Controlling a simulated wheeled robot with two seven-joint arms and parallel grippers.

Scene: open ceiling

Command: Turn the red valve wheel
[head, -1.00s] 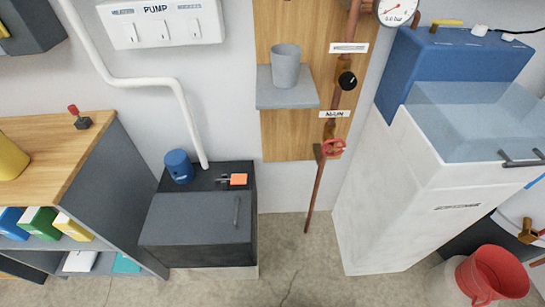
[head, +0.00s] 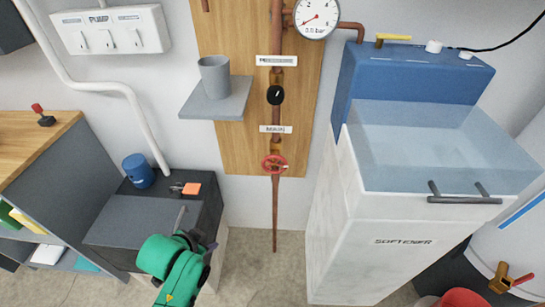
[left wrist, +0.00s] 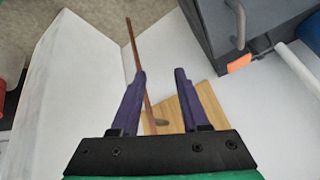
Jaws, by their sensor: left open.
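The red valve wheel (head: 274,163) sits low on a copper pipe (head: 275,210), just below the MAIN label (head: 276,129), on a wooden board (head: 230,145). My left gripper (head: 208,243) shows at the end of the green arm, below and left of the wheel and apart from it. In the left wrist view its two purple fingers (left wrist: 160,75) are spread and nothing is held between them. The copper pipe (left wrist: 133,45) and the board (left wrist: 185,105) lie beyond them. I cannot make out the wheel in that view. My right gripper is not in view.
A grey shelf (head: 215,100) with a cup (head: 214,77) juts out left of the pipe. The white softener cabinet (head: 345,220) stands close on the right. A dark box (head: 140,222) stands on the left. A gauge (head: 317,18) is above.

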